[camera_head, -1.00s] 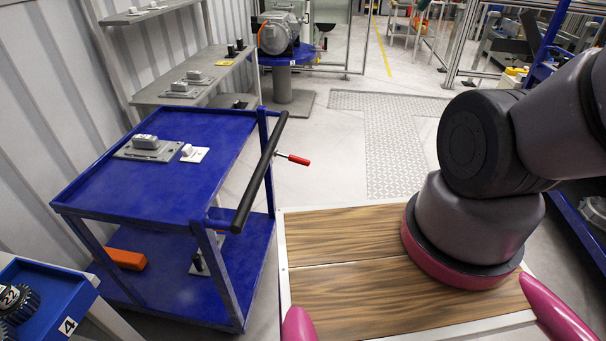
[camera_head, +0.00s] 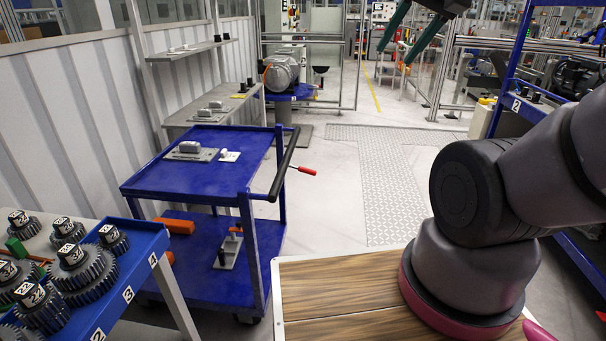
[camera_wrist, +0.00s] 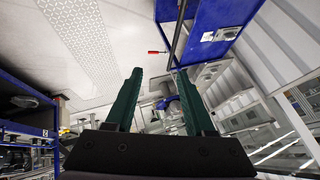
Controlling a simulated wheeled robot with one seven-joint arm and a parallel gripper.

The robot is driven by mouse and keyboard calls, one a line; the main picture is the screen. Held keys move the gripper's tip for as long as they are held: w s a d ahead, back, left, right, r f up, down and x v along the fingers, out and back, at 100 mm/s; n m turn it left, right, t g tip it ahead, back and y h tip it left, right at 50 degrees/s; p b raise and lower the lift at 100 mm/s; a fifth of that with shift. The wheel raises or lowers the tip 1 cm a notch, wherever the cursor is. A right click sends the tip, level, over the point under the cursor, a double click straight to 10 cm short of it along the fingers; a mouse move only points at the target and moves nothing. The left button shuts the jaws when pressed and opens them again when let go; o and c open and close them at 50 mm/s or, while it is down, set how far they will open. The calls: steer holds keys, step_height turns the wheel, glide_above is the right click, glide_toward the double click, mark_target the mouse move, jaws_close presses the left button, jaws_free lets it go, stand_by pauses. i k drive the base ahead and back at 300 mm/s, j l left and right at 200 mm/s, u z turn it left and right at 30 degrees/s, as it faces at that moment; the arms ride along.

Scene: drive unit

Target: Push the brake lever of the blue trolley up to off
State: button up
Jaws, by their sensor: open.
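The blue trolley (camera_head: 228,141) stands left of centre in the head view, with a dark push handle (camera_head: 284,165) on its right side. The brake lever (camera_head: 307,171) has a red grip that sticks out to the right beyond that handle, tipped slightly down. My gripper (camera_head: 396,57), with green fingers, shows at the top of the head view, apart from the lever. In the wrist view my gripper (camera_wrist: 160,71) is open and empty. There the red lever grip (camera_wrist: 153,52) lies beyond the fingertips, and the trolley (camera_wrist: 205,28) is at the upper right.
A blue tray of gears (camera_head: 120,277) stands at the lower left. Grey shelving (camera_head: 190,50) and a motor on a blue stand (camera_head: 282,72) are behind the trolley. My wood-topped base fills the bottom centre. The floor (camera_head: 345,195) right of the lever is clear.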

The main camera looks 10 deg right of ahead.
mark_target(300, 169)
steer(key=i+l+u, duration=0.1)
steer(key=i+l, duration=0.25)
steer(key=i+l+u, duration=0.1)
steer(key=i+l, duration=0.25)
steer(key=i+l+u, duration=0.1)
steer(key=i+l, duration=0.3)
steer(key=i+l+u, duration=0.15)
steer(key=i+l, duration=0.25)
steer(key=i+l+u, duration=0.1)
steer(key=i+l, duration=0.3)
steer(key=i+l+u, duration=0.1)
steer(key=i+l, duration=0.25)
steer(key=l, duration=0.2)
steer(key=i+l+u, duration=0.1)
steer(key=i+l, duration=0.2)
steer(key=l, duration=0.2)
steer(key=i+l+u, duration=0.1)
steer(key=i+l, duration=0.2)
steer(key=l, duration=0.25)
